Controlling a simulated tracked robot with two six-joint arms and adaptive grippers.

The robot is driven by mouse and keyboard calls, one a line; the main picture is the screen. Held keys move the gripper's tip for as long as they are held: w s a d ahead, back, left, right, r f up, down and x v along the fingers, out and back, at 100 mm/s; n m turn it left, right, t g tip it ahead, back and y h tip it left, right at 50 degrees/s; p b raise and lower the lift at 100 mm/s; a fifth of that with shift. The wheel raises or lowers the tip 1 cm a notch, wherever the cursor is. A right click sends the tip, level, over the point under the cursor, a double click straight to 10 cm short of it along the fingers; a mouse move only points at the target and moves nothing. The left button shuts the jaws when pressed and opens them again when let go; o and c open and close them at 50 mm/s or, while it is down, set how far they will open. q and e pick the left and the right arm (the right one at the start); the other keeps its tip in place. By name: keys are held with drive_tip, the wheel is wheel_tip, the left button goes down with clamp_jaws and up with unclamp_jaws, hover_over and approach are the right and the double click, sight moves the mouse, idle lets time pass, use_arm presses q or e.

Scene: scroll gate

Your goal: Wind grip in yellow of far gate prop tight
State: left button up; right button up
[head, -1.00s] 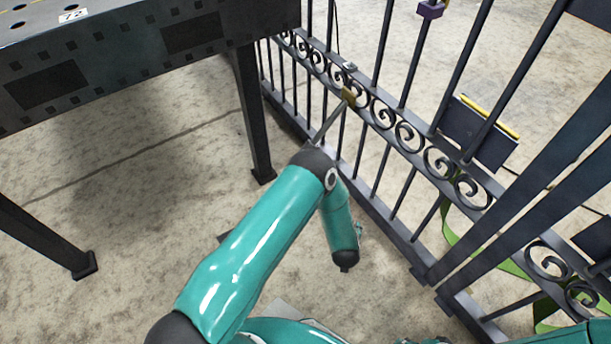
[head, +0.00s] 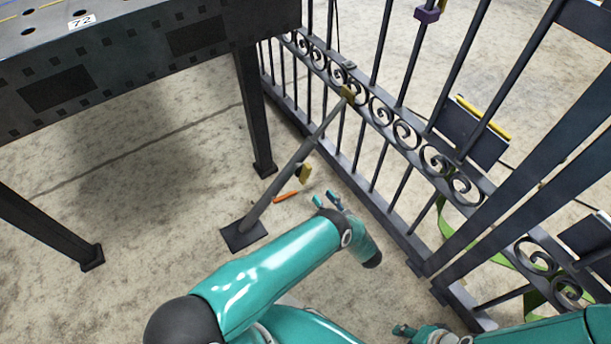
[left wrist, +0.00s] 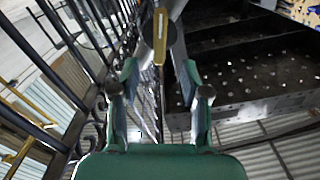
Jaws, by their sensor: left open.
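The gate prop (head: 275,190) is a grey strut slanting from a dark floor plate (head: 243,236) up to a yellow pad (head: 347,94) at the gate. A yellow grip (head: 304,173) sits on its middle. My left gripper (head: 326,198) is open and empty, just below and right of this grip, apart from it in the head view.
The black gate (head: 400,130) with scrolls runs along the right. A dark perforated table (head: 120,60) stands at upper left, its leg (head: 255,120) close behind the prop. A thin orange piece (head: 286,196) shows beside the strut. Green strap (head: 450,225) lies past the gate.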

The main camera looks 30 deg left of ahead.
sight(308, 178)
use_arm(q)
drive_tip(key=b+x, duration=0.1)
drive_tip(key=x, duration=1)
drive_tip(key=shift+a+b, duration=0.1)
drive_tip(key=shift+b, duration=0.2)
clamp_jaws()
